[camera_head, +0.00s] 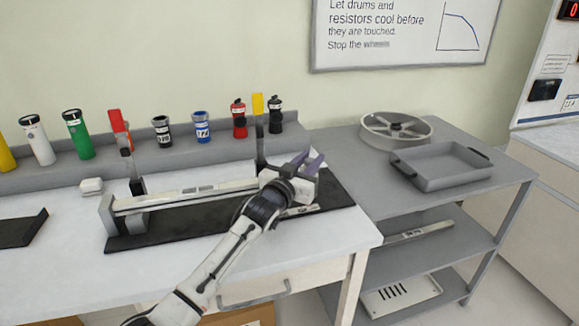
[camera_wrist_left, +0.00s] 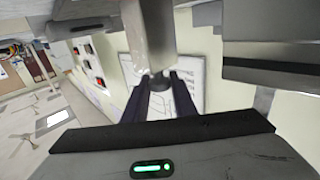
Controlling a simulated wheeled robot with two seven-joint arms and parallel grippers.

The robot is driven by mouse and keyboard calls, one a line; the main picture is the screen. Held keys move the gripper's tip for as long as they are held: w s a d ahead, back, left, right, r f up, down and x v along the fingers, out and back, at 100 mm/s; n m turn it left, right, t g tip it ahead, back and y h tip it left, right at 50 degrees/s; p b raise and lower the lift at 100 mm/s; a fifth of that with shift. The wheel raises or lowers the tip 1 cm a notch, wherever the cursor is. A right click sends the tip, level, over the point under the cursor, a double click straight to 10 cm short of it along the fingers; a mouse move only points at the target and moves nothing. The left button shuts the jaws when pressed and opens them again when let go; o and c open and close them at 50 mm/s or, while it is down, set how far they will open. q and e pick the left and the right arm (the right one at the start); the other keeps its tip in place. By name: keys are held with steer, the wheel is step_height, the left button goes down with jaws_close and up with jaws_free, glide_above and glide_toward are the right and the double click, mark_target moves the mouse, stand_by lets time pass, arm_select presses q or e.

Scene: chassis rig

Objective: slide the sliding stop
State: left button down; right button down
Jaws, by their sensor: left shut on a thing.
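The chassis rig's long pale rail (camera_head: 180,200) lies on a black base plate (camera_head: 160,234) on the bench. A post with a red flag (camera_head: 120,128) stands near its left end, and a post with a yellow flag (camera_head: 258,106) stands toward its right. My left gripper (camera_head: 308,163) is at the right end of the rail, and its wrist hides that end in the head view. In the left wrist view its dark fingers (camera_wrist_left: 160,92) are shut around a dark round knob (camera_wrist_left: 159,82), apparently of the sliding stop, below a grey block (camera_wrist_left: 150,35). My right gripper is not in view.
Several coloured canisters (camera_head: 77,135) stand on a grey ledge behind the rig. A grey shelf cart at the right holds a round drum (camera_head: 395,128) and a grey tray (camera_head: 440,172). A small white block (camera_head: 91,187) lies left of the rig.

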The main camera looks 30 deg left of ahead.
arm_select(q)
steer(key=shift+d, duration=0.25)
steer(key=c, duration=1.5)
jaws_free()
steer(key=shift+w, duration=0.15)
steer(key=shift+a, duration=0.1)
steer(key=s, duration=1)
steer(key=shift+s, duration=0.2)
